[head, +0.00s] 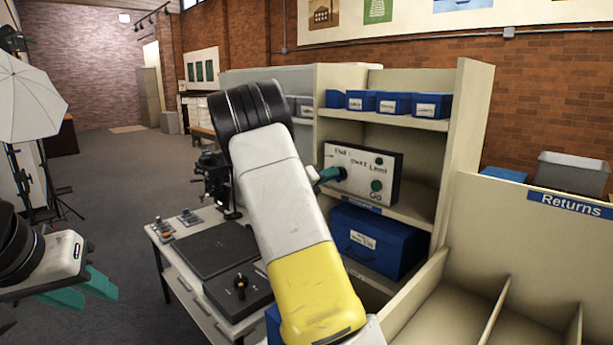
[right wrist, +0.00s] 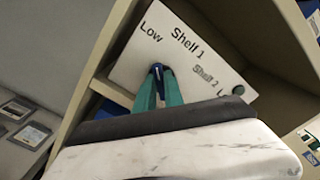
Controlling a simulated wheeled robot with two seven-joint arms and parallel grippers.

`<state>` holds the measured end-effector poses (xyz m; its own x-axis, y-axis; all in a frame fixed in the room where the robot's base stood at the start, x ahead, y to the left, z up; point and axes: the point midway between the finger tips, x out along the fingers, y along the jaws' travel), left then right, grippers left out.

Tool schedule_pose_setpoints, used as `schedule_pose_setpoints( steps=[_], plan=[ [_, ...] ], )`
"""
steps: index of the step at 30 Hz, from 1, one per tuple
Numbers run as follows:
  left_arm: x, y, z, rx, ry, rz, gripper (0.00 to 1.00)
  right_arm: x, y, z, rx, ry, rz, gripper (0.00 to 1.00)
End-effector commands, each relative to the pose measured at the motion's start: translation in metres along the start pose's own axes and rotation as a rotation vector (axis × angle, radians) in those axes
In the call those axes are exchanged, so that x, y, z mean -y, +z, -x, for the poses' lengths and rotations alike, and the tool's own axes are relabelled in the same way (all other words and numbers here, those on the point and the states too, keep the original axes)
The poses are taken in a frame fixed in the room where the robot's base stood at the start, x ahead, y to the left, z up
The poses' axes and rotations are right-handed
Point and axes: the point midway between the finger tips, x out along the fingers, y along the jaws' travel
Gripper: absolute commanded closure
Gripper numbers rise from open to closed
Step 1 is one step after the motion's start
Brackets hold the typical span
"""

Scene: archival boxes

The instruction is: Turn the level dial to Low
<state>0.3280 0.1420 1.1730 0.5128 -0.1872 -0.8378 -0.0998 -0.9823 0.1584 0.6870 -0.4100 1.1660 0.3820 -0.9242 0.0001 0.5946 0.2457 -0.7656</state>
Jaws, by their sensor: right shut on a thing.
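The level panel (head: 357,163), a white-faced box with dark sides, stands on a middle shelf of the beige shelving. Its dial is a small dark blue knob (right wrist: 157,69) in the right wrist view, below the words "Low" and "Shelf 1". My right gripper (head: 340,173) reaches the panel, its teal fingers shut on the knob; it also shows in the right wrist view (right wrist: 158,76). The fingers hide most of the dial, so I cannot tell its setting. My left gripper (head: 92,288) is at the lower left, empty, its teal fingers apart.
Small blue boxes (head: 394,103) line the shelf above, and a large blue box (head: 372,240) sits below. A worktable (head: 180,262) with dark equipment stands left of my right arm. Returns compartments (head: 535,245) are at the right.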

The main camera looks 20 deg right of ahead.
Motion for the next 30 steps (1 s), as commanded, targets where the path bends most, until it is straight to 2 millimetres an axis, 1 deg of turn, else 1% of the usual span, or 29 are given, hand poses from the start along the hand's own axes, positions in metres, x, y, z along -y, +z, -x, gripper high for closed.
schedule_pose_setpoints(
  steps=[14,15,17,18,27,30],
  plan=[
    [0.0,0.0,0.0,0.0,0.0,0.0,0.66,-0.0012,0.0,0.0008,0.001,0.002,0.019,1.0],
    [0.0,0.0,0.0,0.0,0.0,0.0,0.66,-0.0013,0.0,0.0008,0.001,0.002,0.019,0.85],
    [0.0,0.0,0.0,0.0,0.0,0.0,0.66,-0.0012,0.0,0.0008,0.001,0.002,0.018,0.74],
    [0.0,0.0,0.0,0.0,0.0,0.0,0.66,-0.0012,0.0,0.0007,0.001,0.002,0.018,0.66],
    [0.0,0.0,0.0,0.0,0.0,0.0,0.66,-0.0006,0.0001,0.0007,0.0,0.001,0.016,0.65],
    [0.0,0.0,0.0,0.0,0.0,0.0,0.66,-0.0009,0.0006,0.0066,0.001,0.002,0.016,0.65]
  ],
)
